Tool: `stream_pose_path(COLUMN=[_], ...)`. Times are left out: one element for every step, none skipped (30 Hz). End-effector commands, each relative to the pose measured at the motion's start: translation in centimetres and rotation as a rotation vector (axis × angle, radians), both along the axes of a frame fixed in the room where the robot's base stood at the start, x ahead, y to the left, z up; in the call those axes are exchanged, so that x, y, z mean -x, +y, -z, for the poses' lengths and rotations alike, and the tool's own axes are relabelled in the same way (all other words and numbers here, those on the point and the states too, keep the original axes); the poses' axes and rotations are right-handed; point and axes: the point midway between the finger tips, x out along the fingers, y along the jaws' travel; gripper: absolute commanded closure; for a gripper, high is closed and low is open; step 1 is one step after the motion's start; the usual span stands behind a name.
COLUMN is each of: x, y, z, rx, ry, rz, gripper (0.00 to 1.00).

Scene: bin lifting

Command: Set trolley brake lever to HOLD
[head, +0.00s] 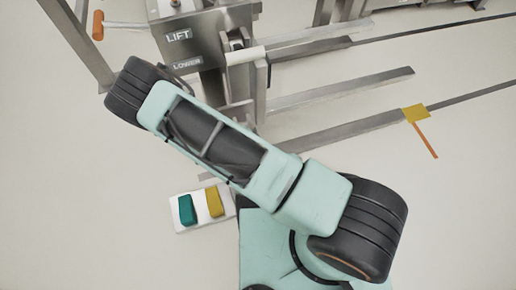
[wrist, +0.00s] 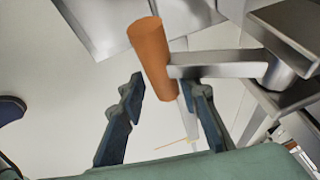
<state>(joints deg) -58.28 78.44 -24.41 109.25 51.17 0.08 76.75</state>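In the wrist view an orange cylindrical handle (wrist: 151,55) sits on a grey metal lever arm (wrist: 215,64) that runs right to a pivot on the metal frame. My gripper (wrist: 164,87) is open, with one dark finger on each side of the handle's lower end. I cannot tell whether either finger touches it. An orange grip (head: 97,25) on a metal bar shows at the upper left of the head view and looks like the same handle. My arm hides my gripper there. No HOLD label is readable.
The lift unit (head: 215,45) bears LIFT and LOWER labels. Metal rails (head: 340,92) run right along the floor. A yellow plate with an orange rod (head: 416,113) lies across one rail. A white plate (head: 187,224) with teal and yellow pedals lies near my base. The left floor is clear.

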Motion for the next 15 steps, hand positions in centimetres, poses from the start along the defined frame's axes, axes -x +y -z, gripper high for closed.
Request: stream_pose_path(x=[-0.4,-0.4,-0.4,-0.4,-0.4,-0.4,-0.4,-0.3,-0.2,-0.1,0.1,0.2,0.5,0.7,0.9], y=[1.3,1.3,1.3,1.4,1.4,1.5,1.6,1.7,1.9,2.1,2.3,2.5,2.7,2.9,3.1], z=[0.0,0.0,0.0,-0.1,-0.1,-0.3,-0.5,-0.7,-1.1,-1.5,-2.0,-2.7,-3.3,-3.8,-4.6], rx=[-0.016,-0.016,-0.017,-0.017,-0.017,-0.018,-0.018,-0.02,-0.019,-0.02,-0.02,-0.02,-0.02,-0.019,-0.018], ry=[-0.007,-0.008,-0.007,-0.008,-0.009,-0.009,-0.009,-0.01,-0.01,-0.009,-0.01,-0.01,-0.009,-0.008,-0.007], rz=[-0.016,-0.016,-0.016,-0.017,-0.017,-0.018,-0.018,-0.019,-0.02,-0.021,-0.022,-0.021,-0.022,-0.022,-0.022], gripper=[0.63,0.63,0.63,0.63,0.63,0.63,0.63,0.63,0.63,0.63,0.63,0.63,0.63,0.63,0.63])
